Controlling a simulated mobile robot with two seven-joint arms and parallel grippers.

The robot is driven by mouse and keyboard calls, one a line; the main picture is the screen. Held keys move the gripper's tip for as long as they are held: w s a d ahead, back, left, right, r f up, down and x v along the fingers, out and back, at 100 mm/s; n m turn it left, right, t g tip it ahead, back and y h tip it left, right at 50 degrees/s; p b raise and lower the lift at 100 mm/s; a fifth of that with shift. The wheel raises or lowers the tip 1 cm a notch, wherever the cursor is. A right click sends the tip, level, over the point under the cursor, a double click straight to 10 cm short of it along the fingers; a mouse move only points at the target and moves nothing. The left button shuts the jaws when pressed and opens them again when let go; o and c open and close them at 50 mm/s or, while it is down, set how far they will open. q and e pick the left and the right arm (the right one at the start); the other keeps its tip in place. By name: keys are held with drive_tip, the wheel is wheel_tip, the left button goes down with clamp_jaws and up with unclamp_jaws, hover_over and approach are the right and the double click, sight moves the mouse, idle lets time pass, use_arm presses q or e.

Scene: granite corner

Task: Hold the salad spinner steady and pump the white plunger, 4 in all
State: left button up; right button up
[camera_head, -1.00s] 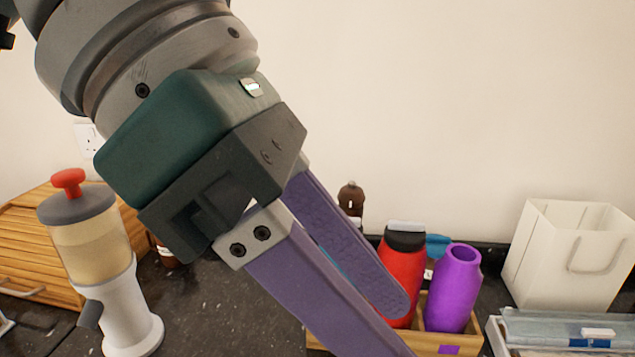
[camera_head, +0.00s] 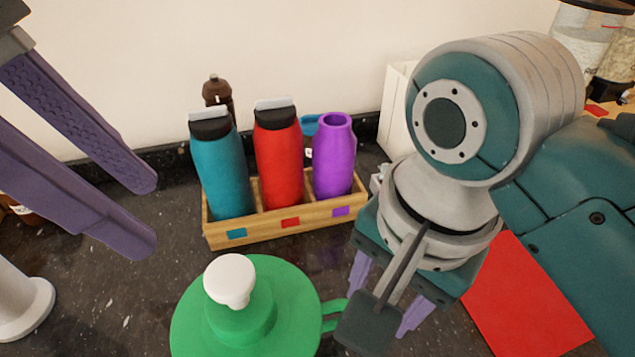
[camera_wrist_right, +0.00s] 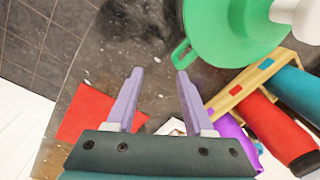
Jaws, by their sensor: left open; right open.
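The green salad spinner (camera_head: 285,315) stands on the dark counter at the bottom of the head view, its lower part cut off. Its white plunger (camera_head: 230,281) stands up from the lid. A green loop handle (camera_head: 332,315) sticks out on its right side. My left gripper (camera_head: 148,212) is open and empty, up and left of the spinner. My right gripper (camera_wrist_right: 159,74) is open and empty; the green handle (camera_wrist_right: 180,55) lies just beyond its right fingertip in the wrist view. The head view partly hides this gripper behind its wrist. The plunger (camera_wrist_right: 296,15) also shows at the wrist view's edge.
A wooden rack (camera_head: 265,232) behind the spinner holds teal (camera_head: 222,170), red (camera_head: 280,160) and purple (camera_head: 334,160) bottles. A red sheet (camera_head: 525,300) lies on the right. A white bag (camera_head: 397,105) stands behind my right arm. Bare counter lies left of the spinner.

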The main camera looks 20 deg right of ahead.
drive_tip(key=w+m, duration=0.1)
drive_tip(key=w+a+r+m, duration=0.1)
drive_tip(key=m, duration=0.1)
drive_tip(key=w+m, duration=0.1)
drive_tip(key=shift+w+a+r+g+h, duration=0.15)
drive_tip(key=shift+a+r+g+h, duration=0.15)
drive_tip(key=shift+a, duration=0.1)
drive_tip(key=shift+f+m, duration=0.2)
drive_tip(key=shift+m, duration=0.1)
wheel_tip(320, 180, down, 9)
drive_tip(key=shift+f, duration=0.2)
clamp_jaws()
drive_tip(key=shift+w, duration=0.1)
idle(0.8)
use_arm(q)
clamp_jaws()
idle(1.6)
